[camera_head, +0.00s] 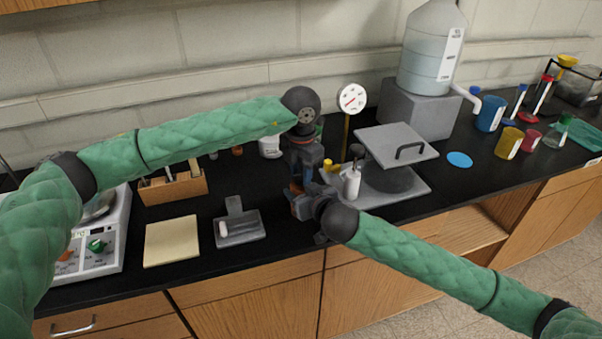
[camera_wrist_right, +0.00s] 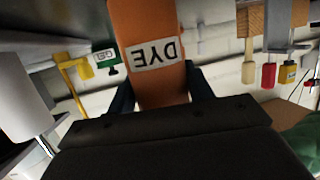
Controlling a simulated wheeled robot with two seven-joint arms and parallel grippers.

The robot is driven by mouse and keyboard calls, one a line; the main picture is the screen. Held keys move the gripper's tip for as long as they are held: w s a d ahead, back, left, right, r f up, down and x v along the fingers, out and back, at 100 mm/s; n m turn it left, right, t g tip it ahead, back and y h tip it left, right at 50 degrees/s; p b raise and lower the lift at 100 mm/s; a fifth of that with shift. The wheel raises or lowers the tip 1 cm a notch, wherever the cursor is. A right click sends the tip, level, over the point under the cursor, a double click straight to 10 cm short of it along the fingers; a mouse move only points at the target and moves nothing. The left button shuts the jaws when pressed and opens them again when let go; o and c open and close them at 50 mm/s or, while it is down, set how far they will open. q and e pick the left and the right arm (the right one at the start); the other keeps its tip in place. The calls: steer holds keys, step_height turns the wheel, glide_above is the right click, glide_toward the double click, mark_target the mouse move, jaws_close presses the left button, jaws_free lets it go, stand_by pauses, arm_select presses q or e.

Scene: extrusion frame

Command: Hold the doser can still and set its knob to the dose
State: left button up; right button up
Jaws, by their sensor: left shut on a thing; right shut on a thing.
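The doser can (camera_wrist_right: 157,82) is orange with a white DYE label, which appears upside down in the right wrist view. In the head view only a little orange of it (camera_head: 295,188) shows between my grippers. My right gripper (camera_head: 302,204) is shut on the can's body, with dark fingers on both sides in the wrist view (camera_wrist_right: 158,95). My left gripper (camera_head: 304,170) points down over the can's top and is shut on the knob, which it hides. The knob's setting cannot be read. A round white dial with a red pointer (camera_head: 351,98) stands behind on a yellow post.
A grey plate with a handled lid (camera_head: 396,146) and a white bottle (camera_head: 352,184) stand close right of my grippers. A grey tray (camera_head: 239,231), a cream pad (camera_head: 171,241) and a scale (camera_head: 98,247) lie left. A large water jug (camera_head: 432,50) stands behind.

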arm_select(q)
steer(key=m, duration=0.4)
steer(key=shift+m, duration=0.3)
steer(key=shift+w+a+m, duration=0.1)
steer(key=shift+m, duration=1.5)
steer(key=o, duration=1)
